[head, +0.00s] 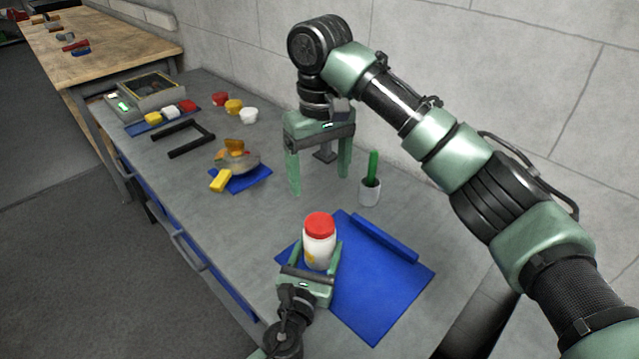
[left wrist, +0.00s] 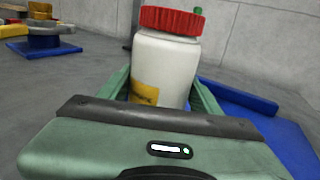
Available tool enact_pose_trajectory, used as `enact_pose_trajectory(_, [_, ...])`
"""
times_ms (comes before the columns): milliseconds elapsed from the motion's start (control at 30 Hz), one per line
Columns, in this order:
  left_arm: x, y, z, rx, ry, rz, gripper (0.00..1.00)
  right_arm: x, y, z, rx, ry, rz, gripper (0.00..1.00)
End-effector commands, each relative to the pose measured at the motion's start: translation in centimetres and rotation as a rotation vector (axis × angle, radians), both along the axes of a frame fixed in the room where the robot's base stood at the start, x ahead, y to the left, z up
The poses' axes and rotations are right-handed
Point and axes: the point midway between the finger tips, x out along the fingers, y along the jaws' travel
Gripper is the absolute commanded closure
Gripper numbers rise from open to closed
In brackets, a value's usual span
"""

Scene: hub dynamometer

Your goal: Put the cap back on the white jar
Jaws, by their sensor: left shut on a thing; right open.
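The white jar (head: 319,250) stands upright on the blue mat (head: 375,310), with a yellow label low on its side. The red cap (head: 320,225) sits on top of the jar; whether it is screwed tight cannot be told. In the left wrist view the jar (left wrist: 165,65) and ribbed red cap (left wrist: 172,20) show close up. My left gripper (head: 318,248) is shut around the jar's body, a finger on each side. My right gripper (head: 319,183) is open and empty, fingers pointing down, behind the jar and apart from it.
A blue bar (head: 384,237) lies along the mat's back edge. A white cup with a green-handled tool (head: 371,180) stands behind it.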

Motion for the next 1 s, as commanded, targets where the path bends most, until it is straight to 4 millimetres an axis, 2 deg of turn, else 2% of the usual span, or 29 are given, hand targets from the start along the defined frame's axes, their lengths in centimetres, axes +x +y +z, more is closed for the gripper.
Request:
enact_pose_trajectory(233, [0.0,0.0,-0.1,0.0,0.002,-0.001,1.0,0.0,0.0,0.0,0.0,0.0,-0.001,0.2])
enact_pose_trajectory(267, [0.0,0.0,-0.1,0.0,0.002,-0.001,0.28,0.0,0.0,0.0,0.0,0.0,0.0,0.2])
enact_pose_trajectory(300, [0.0,0.0,-0.1,0.0,0.002,-0.001,0.17,0.0,0.0,0.0,0.0,0.0,0.0,0.2])
enact_pose_trajectory(333, [0.0,0.0,-0.1,0.0,0.001,-0.001,0.11,0.0,0.0,0.0,0.0,0.0,0.0,0.2])
enact_pose_trajectory(700, [-0.4,0.1,-0.1,0.0,0.001,0.0,0.11,0.0,0.0,0.0,0.0,0.0,0.0,0.2])
enact_pose_trajectory(833, [-2.0,0.6,-0.1,0.001,0.002,-0.001,0.11,0.0,0.0,-0.1,0.0,0.0,0.0,0.2])
enact_pose_trajectory(1000, [-4.9,1.4,-0.2,0.0,0.003,-0.001,0.11,0.0,0.0,-0.4,0.0,0.0,0.0,0.2])
